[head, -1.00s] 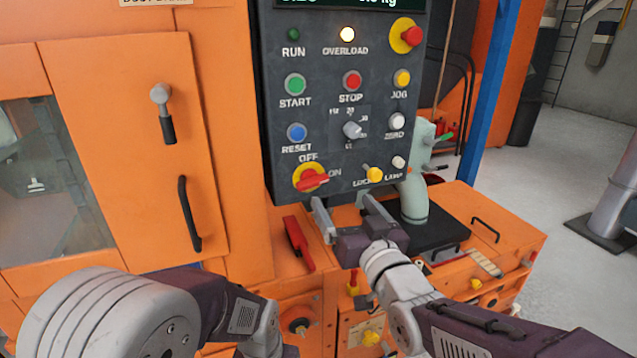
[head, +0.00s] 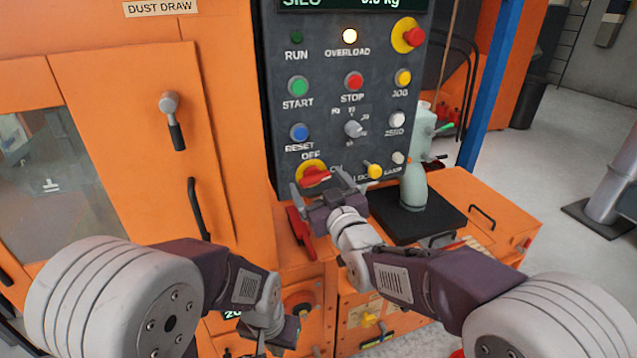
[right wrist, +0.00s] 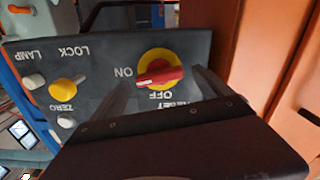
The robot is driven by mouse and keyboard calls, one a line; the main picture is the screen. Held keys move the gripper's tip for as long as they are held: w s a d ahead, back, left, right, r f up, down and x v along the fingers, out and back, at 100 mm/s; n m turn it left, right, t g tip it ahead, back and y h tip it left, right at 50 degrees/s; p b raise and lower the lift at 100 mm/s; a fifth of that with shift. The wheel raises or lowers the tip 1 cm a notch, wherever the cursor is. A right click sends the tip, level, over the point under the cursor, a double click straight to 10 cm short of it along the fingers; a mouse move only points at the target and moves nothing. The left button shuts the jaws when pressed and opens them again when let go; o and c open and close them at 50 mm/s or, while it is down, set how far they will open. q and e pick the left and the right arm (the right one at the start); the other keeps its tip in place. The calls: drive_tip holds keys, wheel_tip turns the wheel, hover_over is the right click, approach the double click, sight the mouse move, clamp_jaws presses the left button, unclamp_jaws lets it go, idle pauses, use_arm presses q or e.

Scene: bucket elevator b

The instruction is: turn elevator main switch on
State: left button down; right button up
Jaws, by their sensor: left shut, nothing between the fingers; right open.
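The main switch (head: 314,174) is a red handle on a yellow round plate, low on the dark control panel (head: 285,105), with OFF above it and ON at its right. My right gripper (head: 318,187) is open just below and in front of it. In the right wrist view, upside down, the switch (right wrist: 158,72) shows between the two spread fingers (right wrist: 163,95). Its red handle lies nearly crosswise, slightly tilted; I cannot tell whether a finger touches it. My left gripper (head: 272,343) is shut and empty, low in front of the orange cabinet.
The yellow LOCK knob (head: 374,171) sits right of the switch. START (head: 298,86), STOP (head: 354,81), RESET (head: 299,132) and the emergency stop (head: 409,36) are above. The OVERLOAD lamp (head: 350,36) is lit. A red lever (head: 300,230) stands below the panel.

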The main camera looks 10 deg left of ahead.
drive_tip(key=shift+w, duration=0.1)
drive_tip(key=shift+c, duration=0.3)
drive_tip(key=c, duration=1.3)
drive_tip(key=shift+f+m+b, duration=0.2)
drive_tip(key=shift+m+b, duration=0.4)
drive_tip(key=shift+b, duration=0.25)
drive_tip(key=shift+r+m, duration=0.2)
drive_tip(key=shift+m, duration=0.4)
drive_tip(key=o, duration=1.4)
drive_tip(key=shift+c, duration=0.2)
drive_tip(key=v, duration=0.9)
